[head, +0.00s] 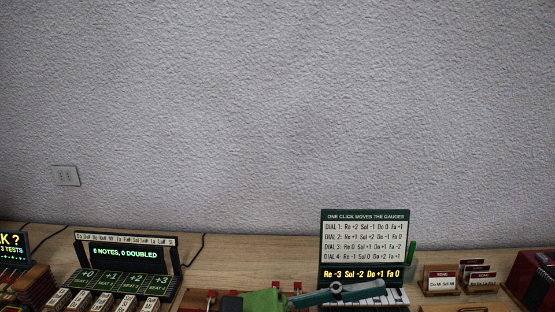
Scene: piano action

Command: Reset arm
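A teal bar (362,291) with a round grey pivot runs to the right from near the green block, in front of the sign board. I cannot tell whether these pieces touch, and the lower picture edge cuts them off.
A wooden table (230,258) runs below a grey wall. A sign board (365,216) lists dials and shows "Re -3 Sol -2 Do +1 Fa 0". A display (127,254) reads "0 NOTES, 0 DOUBLED". Small card holders (441,292) stand at right.

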